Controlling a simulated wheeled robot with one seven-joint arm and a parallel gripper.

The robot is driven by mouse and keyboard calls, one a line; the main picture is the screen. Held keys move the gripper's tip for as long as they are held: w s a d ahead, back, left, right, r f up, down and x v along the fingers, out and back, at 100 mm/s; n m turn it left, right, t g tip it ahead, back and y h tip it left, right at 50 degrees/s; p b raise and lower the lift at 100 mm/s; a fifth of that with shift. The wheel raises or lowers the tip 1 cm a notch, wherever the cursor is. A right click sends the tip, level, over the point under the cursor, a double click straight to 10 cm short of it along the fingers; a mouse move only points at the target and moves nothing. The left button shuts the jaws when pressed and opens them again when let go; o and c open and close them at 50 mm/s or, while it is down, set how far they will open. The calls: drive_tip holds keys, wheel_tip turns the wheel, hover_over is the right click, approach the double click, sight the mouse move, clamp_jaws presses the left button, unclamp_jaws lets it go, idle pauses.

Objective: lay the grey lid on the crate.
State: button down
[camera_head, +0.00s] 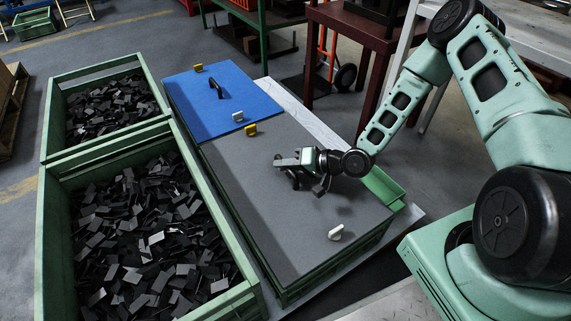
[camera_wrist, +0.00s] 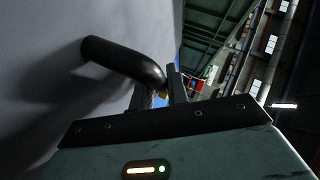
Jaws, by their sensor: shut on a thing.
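The grey lid (camera_head: 255,185) is a wide flat panel over the near green crate (camera_head: 291,289), roughly lined up with it. A green strip (camera_head: 383,187) shows past the lid's right edge. I cannot tell whether the lid touches the rim all round. My gripper (camera_head: 294,172) is at the middle of the lid, shut on its dark handle. In the wrist view, the black handle (camera_wrist: 122,60) runs between the fingers (camera_wrist: 160,92), in front of the grey lid surface (camera_wrist: 45,50). The crate's inside is hidden.
A blue lid (camera_head: 203,103) with a black handle covers the crate behind. Two open green bins (camera_head: 254,302) (camera_head: 46,110) full of dark stamped parts stand at the left. Yellow and white clips (camera_head: 251,130) (camera_head: 336,232) sit along the lid edges. A dark red table (camera_head: 352,28) stands behind.

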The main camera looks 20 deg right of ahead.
drive_tip(key=shift+f+b, duration=0.3)
drive_tip(key=shift+f, duration=0.15)
drive_tip(key=c, duration=1.3)
unclamp_jaws()
drive_tip(key=p+v, duration=0.6)
drive_tip(key=v, duration=1.1)
drive_tip(key=shift+s+r, duration=0.1)
